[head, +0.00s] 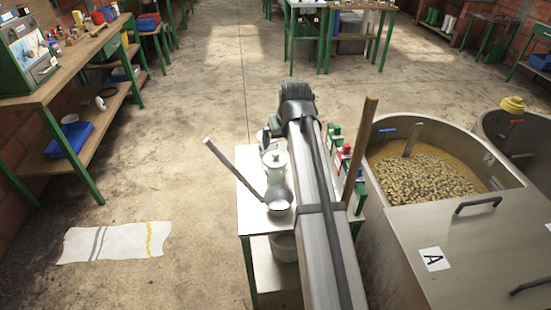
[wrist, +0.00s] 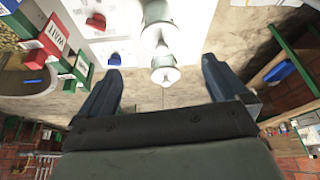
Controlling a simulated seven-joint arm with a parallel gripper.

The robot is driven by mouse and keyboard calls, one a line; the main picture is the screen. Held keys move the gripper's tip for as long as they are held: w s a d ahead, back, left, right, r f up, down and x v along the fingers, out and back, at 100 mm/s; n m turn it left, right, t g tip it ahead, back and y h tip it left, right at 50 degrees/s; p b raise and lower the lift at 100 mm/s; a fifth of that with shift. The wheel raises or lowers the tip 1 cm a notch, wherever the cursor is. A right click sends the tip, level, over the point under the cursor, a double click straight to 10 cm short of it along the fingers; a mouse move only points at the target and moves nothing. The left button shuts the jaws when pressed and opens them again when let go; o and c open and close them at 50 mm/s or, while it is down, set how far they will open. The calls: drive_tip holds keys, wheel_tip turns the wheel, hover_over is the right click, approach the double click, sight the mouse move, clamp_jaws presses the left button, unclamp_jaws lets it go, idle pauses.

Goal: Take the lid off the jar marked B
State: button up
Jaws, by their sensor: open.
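A pale lidded jar (head: 275,165) stands on the small metal table (head: 250,222), close to my gripper (head: 268,134). The nearer shape shows in the gap between the fingers, with no visible contact. I see no letter B on either shape. My arm hides part of the table in the head view.
Red and green blocks (head: 335,155) and a wooden post (head: 360,150) stand to the right. A steel tank (head: 455,235) marked A is beside them. Floor at left is open, with a cloth (head: 115,242).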

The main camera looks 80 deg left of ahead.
approach(276, 156)
drive_tip(key=x, duration=0.2)
drive_tip(key=d+x, duration=0.1)
drive_tip(key=x, duration=0.1)
drive_tip(key=shift+w+a+f, duration=0.15)
drive_tip(key=shift+f, duration=0.35)
drive_tip(key=shift+a+x, duration=0.2)
drive_tip(key=shift+x, duration=1.1)
drive_tip(key=shift+a+x, duration=0.2)
drive_tip(key=shift+x, duration=1.1)
drive_tip(key=shift+r, duration=0.25)
drive_tip(key=c, duration=0.6)
drive_tip(key=shift+c, duration=0.2)
